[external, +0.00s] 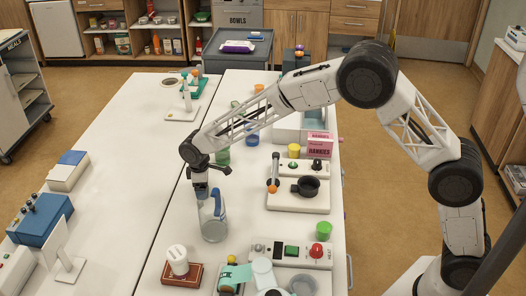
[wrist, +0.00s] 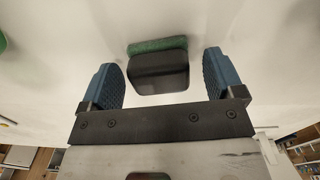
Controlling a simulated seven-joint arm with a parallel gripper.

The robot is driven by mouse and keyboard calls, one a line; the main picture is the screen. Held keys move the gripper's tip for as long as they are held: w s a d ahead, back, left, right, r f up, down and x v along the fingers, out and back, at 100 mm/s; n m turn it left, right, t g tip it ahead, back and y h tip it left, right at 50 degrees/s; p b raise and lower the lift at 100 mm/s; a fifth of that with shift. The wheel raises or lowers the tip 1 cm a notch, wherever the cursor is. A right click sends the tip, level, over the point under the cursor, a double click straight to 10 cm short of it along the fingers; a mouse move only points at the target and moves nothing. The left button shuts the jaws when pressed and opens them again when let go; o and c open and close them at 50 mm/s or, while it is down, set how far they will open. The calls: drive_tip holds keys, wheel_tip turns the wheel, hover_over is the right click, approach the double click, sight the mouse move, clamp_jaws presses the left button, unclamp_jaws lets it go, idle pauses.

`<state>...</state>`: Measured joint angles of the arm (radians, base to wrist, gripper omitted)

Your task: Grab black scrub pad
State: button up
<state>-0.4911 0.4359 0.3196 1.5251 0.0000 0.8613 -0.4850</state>
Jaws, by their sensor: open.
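The black scrub pad (wrist: 158,72) shows in the wrist view as a dark block with a green layer along its far edge. It lies on the white tabletop. My gripper (wrist: 161,65) is open, with one blue ridged finger on each side of the pad. I cannot make out the pad in that view.
A white and brown block (external: 180,265) and a control panel with a red button (external: 290,251) stand nearer the camera. A green cup (external: 222,156) stands behind my gripper. The left table is clear in the middle.

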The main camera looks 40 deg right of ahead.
drive_tip(key=shift+c, duration=0.4)
drive_tip(key=c, duration=0.9)
drive_tip(key=shift+r, duration=5.05)
